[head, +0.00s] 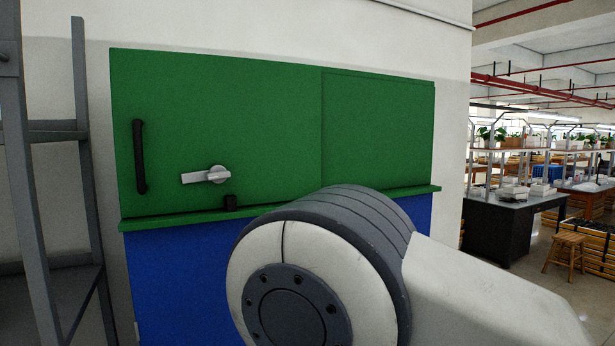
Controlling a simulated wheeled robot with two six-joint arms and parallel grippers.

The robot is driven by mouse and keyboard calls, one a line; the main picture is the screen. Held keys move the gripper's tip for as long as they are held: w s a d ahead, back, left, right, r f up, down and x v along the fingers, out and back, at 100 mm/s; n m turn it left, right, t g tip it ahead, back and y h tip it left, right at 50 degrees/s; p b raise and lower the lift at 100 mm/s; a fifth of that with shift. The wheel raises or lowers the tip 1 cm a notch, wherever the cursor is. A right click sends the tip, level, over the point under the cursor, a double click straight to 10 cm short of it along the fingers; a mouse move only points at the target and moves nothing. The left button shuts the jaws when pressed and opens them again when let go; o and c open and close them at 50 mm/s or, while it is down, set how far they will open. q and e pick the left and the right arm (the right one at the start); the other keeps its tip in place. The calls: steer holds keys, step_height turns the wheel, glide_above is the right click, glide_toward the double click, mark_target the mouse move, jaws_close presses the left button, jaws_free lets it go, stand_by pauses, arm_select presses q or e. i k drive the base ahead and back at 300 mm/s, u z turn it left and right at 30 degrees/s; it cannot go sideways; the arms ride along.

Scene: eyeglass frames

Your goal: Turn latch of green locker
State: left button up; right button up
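The green locker (240,110) is mounted against a pale wall, above a blue lower section (180,275). A silver latch (207,175) sits low on its left door, with a round hub at the right and its lever pointing left, nearly horizontal. A black vertical handle (139,157) is left of the latch. The left door looks closed. My own white and grey arm link fills the lower right and hides part of the blue section. Neither gripper is in view.
A grey metal rack (85,150) stands at the far left, close to the locker. A green ledge (160,221) juts out below the doors. To the right, a room holds a dark workbench (500,228), a wooden stool (567,252) and shelves with plants.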

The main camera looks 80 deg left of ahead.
mark_target(218, 174)
steer(key=z, duration=0.2)
steer(key=k, duration=0.8)
steer(key=u, duration=1.15)
